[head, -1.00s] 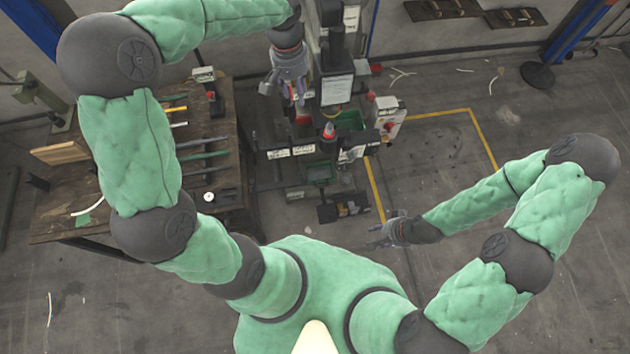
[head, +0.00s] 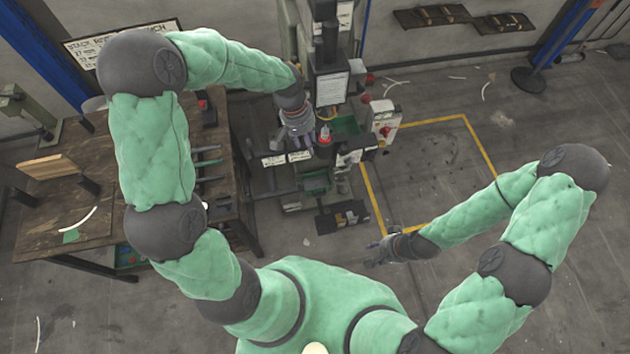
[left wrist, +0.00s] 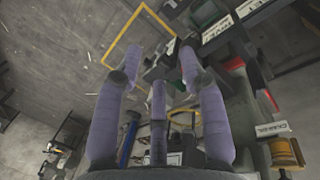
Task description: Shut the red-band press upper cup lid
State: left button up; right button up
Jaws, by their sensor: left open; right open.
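The press (head: 330,60) stands at the top centre of the head view, with a paper sheet (head: 332,90) on its front. A red-topped part (head: 325,134) sits low on its front; I cannot tell whether it belongs to the upper cup, and I cannot make out the lid. My left gripper (head: 300,145) is open, just left of the red-topped part. In the left wrist view its spread fingers (left wrist: 160,68) hold nothing, and a red part (left wrist: 235,63) shows right of them. My right gripper (head: 376,251) is open and empty, low and right of the press.
A wooden bench (head: 50,205) with tools stands at the left. A labelled rail (head: 285,158) crosses the press front, with a green bin (head: 314,182) below. A control box (head: 383,118) stands right of the press. The yellow-marked floor (head: 430,165) is mostly clear.

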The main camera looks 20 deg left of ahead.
pick_arm(q)
jog(key=s+d+f+b, duration=0.2)
jog(key=f, duration=0.5)
jog(key=s+d+f+h+b, duration=0.1)
jog(key=d+f+b, duration=0.1)
jog(key=f, duration=0.4)
jog(key=shift+s+f+b, duration=0.3)
jog(key=shift+s+f, duration=0.05)
jog(key=shift+s, duration=0.05)
